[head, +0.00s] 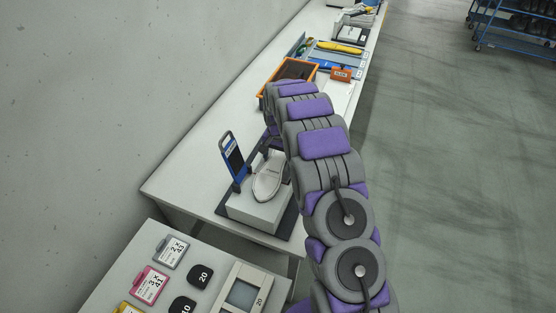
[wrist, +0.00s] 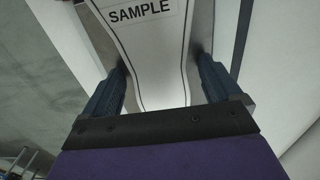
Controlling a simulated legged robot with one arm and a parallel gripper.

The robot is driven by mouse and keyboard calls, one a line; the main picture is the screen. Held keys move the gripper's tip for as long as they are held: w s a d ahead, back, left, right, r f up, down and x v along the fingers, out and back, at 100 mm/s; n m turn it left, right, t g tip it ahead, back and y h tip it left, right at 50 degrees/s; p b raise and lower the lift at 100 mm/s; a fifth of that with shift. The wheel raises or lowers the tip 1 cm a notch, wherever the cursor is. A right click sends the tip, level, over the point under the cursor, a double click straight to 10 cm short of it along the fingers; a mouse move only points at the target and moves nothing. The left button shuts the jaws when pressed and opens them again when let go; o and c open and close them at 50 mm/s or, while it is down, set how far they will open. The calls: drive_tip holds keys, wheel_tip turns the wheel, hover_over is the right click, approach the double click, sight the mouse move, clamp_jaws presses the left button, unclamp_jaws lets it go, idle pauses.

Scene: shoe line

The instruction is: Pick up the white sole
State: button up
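The white sole (head: 267,182) lies on a pale block (head: 258,210) on the bench, in the middle of the head view. In the wrist view the sole (wrist: 160,58) has a dark outline and a label reading "SAMPLE". My gripper (wrist: 161,62) has one finger on each side of its narrow part. The fingers look apart, with a slim gap and dark shadow at the tips; contact is not clear. In the head view my arm reaches over the block and hides the fingertips.
A blue upright frame (head: 234,160) stands beside the block. An orange tray (head: 289,80) and tools lie farther along the bench (head: 210,125). A nearer table (head: 135,262) holds tags, black weights and a display. Open floor (head: 460,150) lies to the right.

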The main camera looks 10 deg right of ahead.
sight(278, 158)
drive_tip(key=c, duration=1.1)
drive_tip(key=shift+r, duration=1.55)
drive_tip(key=shift+s+r, duration=0.1)
drive_tip(key=shift+r, duration=0.2)
drive_tip(key=s+r, duration=0.1)
drive_tip(key=s, duration=1.4)
drive_tip(key=shift+s+r+p, duration=0.2)
drive_tip(key=shift+s+p, duration=0.2)
